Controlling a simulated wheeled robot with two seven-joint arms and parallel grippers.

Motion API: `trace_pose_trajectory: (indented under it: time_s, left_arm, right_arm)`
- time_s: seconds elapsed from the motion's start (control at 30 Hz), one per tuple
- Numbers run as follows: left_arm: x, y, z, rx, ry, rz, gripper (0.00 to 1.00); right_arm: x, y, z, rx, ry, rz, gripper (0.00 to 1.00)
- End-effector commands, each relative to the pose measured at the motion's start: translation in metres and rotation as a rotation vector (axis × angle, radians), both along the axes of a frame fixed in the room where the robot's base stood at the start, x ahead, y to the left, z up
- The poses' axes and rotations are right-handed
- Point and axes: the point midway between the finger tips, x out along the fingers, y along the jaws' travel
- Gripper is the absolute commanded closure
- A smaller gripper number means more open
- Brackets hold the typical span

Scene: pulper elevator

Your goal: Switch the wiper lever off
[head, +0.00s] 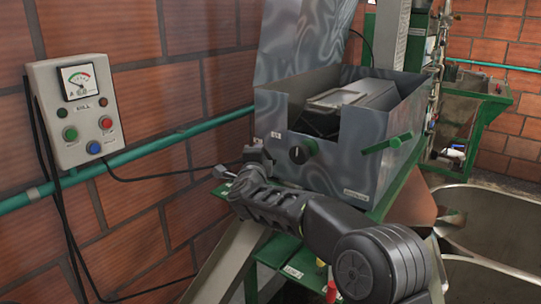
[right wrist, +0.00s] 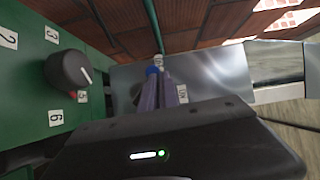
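My right gripper (head: 228,172) is left of the box front, well apart from the green lever. In the right wrist view its two fingers (right wrist: 161,92) lie close together, seemingly shut with nothing between them. The lever cannot be made out there. My left gripper is not in view.
Another black knob (right wrist: 68,69) sits on a green numbered panel (right wrist: 30,95) near my right gripper. A control box (head: 75,110) hangs on the brick wall above a green pipe (head: 150,149). A round metal vat (head: 490,225) stands right.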

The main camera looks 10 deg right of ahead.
Motion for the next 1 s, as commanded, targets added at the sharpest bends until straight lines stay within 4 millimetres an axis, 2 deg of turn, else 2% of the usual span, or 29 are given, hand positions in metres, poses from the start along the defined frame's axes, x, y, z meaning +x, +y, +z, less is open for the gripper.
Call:
trace_pose_trajectory:
  time_s: [0.77,1.0]
  left_arm:
    - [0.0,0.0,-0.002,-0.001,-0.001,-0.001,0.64]
    - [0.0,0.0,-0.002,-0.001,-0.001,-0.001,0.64]
  right_arm:
    - [0.003,-0.001,0.005,-0.001,-0.012,-0.006,1.0]
    - [0.002,-0.012,0.011,-0.001,-0.012,-0.005,1.0]
